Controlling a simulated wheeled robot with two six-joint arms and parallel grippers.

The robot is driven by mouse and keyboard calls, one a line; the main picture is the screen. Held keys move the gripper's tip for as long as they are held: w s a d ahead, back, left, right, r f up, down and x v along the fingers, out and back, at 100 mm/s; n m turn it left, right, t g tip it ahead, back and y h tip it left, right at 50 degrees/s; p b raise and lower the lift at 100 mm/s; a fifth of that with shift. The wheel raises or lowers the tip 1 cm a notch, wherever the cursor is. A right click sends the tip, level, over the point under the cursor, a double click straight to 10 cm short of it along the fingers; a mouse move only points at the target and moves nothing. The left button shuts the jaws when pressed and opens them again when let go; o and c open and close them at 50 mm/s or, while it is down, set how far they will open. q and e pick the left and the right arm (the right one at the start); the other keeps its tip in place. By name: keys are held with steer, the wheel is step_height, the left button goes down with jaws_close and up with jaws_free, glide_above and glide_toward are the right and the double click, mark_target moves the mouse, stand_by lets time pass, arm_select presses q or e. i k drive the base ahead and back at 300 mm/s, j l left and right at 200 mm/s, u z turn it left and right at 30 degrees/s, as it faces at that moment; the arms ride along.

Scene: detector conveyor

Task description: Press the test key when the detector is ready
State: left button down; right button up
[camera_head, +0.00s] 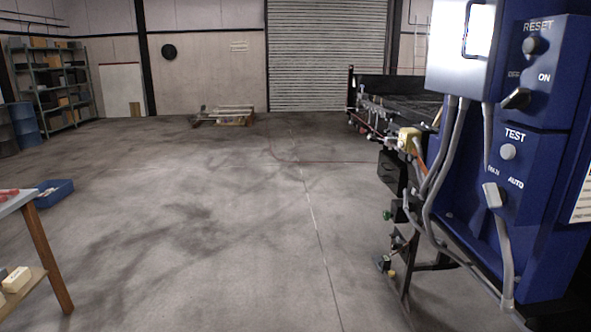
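The blue control panel (545,150) of the detector stands at the right edge, seen at an angle. A round grey key (508,152) sits under the label TEST. Below it is a grey selector switch (492,195) with the word AUTO beside it. A light grey box with a pale screen (478,30) is at the top; I cannot read the screen. Neither of my grippers is in view.
Grey cables (440,190) hang beside the panel. A dark conveyor (400,95) stretches away behind it. A wooden-legged table (45,250) cuts in at the left, with a blue bin (54,194) on the floor behind it. The middle floor is clear.

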mark_target(507, 151)
steer(key=z, duration=1.25)
